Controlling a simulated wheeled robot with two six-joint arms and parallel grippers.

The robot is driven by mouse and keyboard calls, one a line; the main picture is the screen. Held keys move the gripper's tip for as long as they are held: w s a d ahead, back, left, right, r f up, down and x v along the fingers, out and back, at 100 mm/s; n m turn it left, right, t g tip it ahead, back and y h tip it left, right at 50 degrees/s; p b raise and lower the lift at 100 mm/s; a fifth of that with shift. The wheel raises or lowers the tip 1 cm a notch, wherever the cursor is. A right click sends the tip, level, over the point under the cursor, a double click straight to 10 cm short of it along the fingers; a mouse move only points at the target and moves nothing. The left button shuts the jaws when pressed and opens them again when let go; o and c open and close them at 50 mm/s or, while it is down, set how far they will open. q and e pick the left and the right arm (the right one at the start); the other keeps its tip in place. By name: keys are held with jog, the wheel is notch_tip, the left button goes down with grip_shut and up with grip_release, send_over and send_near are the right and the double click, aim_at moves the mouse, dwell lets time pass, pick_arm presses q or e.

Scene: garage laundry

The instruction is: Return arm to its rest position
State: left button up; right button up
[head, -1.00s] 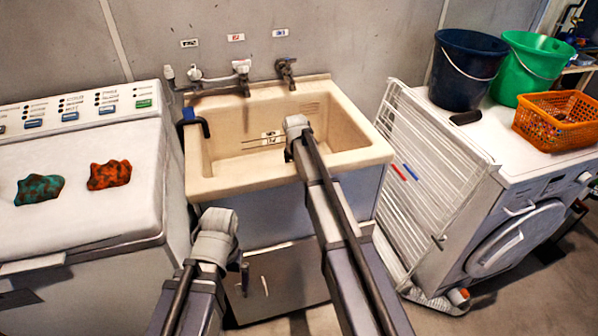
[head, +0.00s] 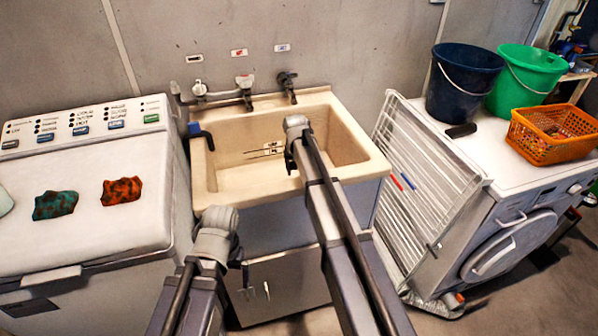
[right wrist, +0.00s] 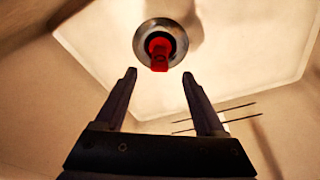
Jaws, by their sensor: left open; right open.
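My left arm is low at the front, before the sink cabinet. Only a small dark part of my left gripper (head: 246,275) shows beside the arm; the rest is hidden.
A white washer (head: 80,225) on the left carries a teal lump (head: 55,205) and an orange one (head: 122,190). A white rack (head: 425,185) stands right of the sink. A front-loader (head: 515,235) holds two buckets and an orange basket (head: 550,140).

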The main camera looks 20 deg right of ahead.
jog(key=shift+f, duration=0.15)
jog(key=b+x, duration=0.8)
jog(key=shift+r+p, duration=0.4)
